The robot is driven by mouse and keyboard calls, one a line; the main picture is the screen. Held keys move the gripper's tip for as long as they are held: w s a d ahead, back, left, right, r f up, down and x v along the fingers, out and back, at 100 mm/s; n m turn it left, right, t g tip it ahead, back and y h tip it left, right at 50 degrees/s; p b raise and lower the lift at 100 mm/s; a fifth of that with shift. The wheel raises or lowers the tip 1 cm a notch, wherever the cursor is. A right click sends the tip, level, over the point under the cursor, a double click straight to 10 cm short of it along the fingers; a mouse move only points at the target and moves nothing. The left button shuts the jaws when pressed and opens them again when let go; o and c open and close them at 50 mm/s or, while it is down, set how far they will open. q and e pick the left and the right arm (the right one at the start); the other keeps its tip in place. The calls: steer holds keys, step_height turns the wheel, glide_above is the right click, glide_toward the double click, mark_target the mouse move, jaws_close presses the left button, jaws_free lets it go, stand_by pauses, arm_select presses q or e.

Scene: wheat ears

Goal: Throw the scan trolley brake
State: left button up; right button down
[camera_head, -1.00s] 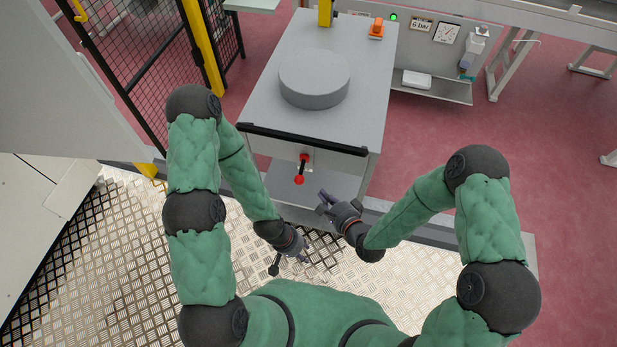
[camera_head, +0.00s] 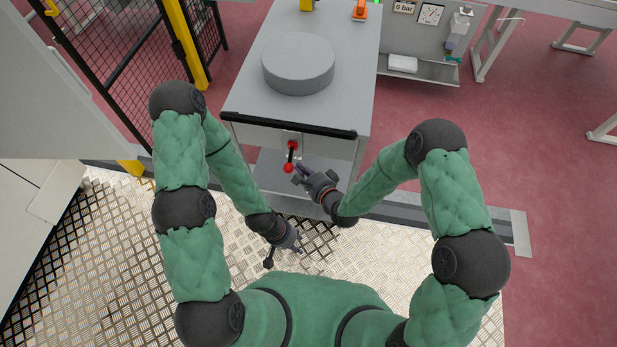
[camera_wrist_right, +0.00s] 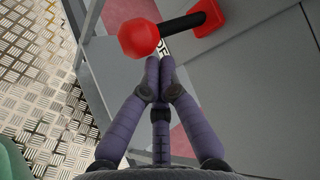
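The grey scan trolley (camera_head: 330,50) stands in front of me with a round grey disc (camera_head: 298,64) on top. Its brake lever, a black rod with a red knob (camera_head: 288,168), hangs down from the front panel. In the right wrist view the red knob (camera_wrist_right: 138,38) is close, its black rod (camera_wrist_right: 180,27) running to a red mount (camera_wrist_right: 210,15). My right gripper (camera_head: 303,171) is just right of the knob. Its fingertips (camera_wrist_right: 160,66) are together and empty, close by the knob; contact is unclear. My left gripper (camera_head: 292,246) is low, away from the lever; its fingers are too small to judge.
A black bar (camera_head: 288,124) runs along the trolley's top front edge. A mesh fence with a yellow post (camera_head: 187,45) stands at left. A panel with a gauge (camera_head: 431,14) and a shelf (camera_head: 425,70) is behind at right. Metal tread floor (camera_head: 100,270) lies below.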

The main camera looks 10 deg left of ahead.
mark_target(290, 161)
steer(key=shift+x, duration=1.2)
steer(key=r+m+g+p, duration=0.1)
steer(key=p, duration=0.2)
steer(key=s+r+m+g+p, duration=0.1)
steer(key=r+g+p, duration=0.1)
steer(key=p, duration=0.2)
steer(key=r+g+h+p, duration=0.1)
steer(key=p, duration=0.3)
steer(key=shift+s+a+r+m+g, duration=0.1)
steer(key=shift+s+r+m+g, duration=0.15)
steer(key=shift+s+m+g, duration=0.15)
steer(key=shift+w+r+p, duration=0.2)
steer(key=shift+r+p, duration=0.4)
steer(key=shift+p, duration=0.25)
steer(key=shift+r, duration=0.15)
